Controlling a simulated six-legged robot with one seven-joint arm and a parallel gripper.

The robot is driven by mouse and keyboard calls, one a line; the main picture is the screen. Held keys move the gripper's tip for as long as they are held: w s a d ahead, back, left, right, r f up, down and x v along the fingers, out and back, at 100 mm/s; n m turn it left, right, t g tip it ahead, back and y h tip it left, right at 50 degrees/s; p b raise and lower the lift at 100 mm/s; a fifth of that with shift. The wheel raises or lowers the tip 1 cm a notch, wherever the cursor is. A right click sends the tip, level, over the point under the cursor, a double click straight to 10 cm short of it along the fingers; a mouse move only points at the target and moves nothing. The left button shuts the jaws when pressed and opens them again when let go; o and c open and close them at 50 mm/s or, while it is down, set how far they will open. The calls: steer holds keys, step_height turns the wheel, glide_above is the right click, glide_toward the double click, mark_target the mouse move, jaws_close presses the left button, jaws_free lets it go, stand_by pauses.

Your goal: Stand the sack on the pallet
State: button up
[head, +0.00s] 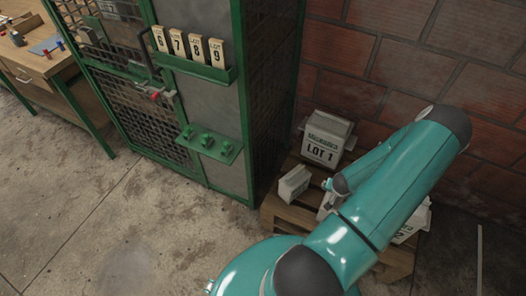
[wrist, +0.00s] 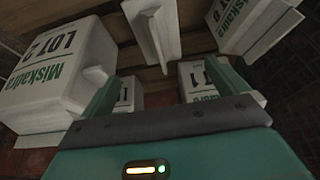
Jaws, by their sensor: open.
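Several pale sacks stand or lie on the wooden pallet (head: 282,220) in the head view. One boxy sack marked LOT 1 (head: 324,137) stands at its back, and a smaller pale block (head: 293,183) is at its left. A sack on the right (head: 406,231) is partly hidden by my arm. In the wrist view, a sack marked LOT 2 (wrist: 55,80) is at the left, and another lettered sack (wrist: 258,22) is upper right. My gripper (wrist: 164,82) is open, with pale lettered surfaces showing between and beyond its fingers; I cannot tell whether they touch. The head view hides the fingers.
A green mesh cage (head: 150,120) stands left of the pallet. It carries a rack of numbered LOT tags (head: 190,46) and a small green shelf (head: 210,142). A brick wall (head: 385,60) is close behind. A workbench (head: 38,62) is far left. The concrete floor (head: 110,220) in front is clear.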

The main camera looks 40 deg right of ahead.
steer(key=w+r+n+t, duration=0.1)
steer(key=w+r+n, duration=0.2)
steer(key=w+r, duration=0.65)
steer(key=w+a+r+n+t+y, duration=0.1)
steer(key=w+a+r+n, duration=0.1)
steer(key=w+a+r, duration=0.35)
steer(key=w+a+r+n, duration=0.1)
steer(key=w+a+r, duration=0.2)
steer(key=a+r, duration=0.55)
steer(key=w+a+r+n+t+y, duration=0.1)
steer(key=w+a+r+n, duration=0.2)
steer(key=r, duration=0.8)
steer(key=a+r, duration=0.8)
steer(key=a, duration=0.2)
steer(key=s+a+r+n+y, duration=0.2)
steer(key=s+a+r+n, duration=0.1)
steer(key=s+a+r, duration=0.9)
steer(key=s+a, duration=0.2)
steer(key=a, duration=0.1)
steer(key=shift+a+n+t, duration=0.3)
steer(key=shift+a, duration=0.05)
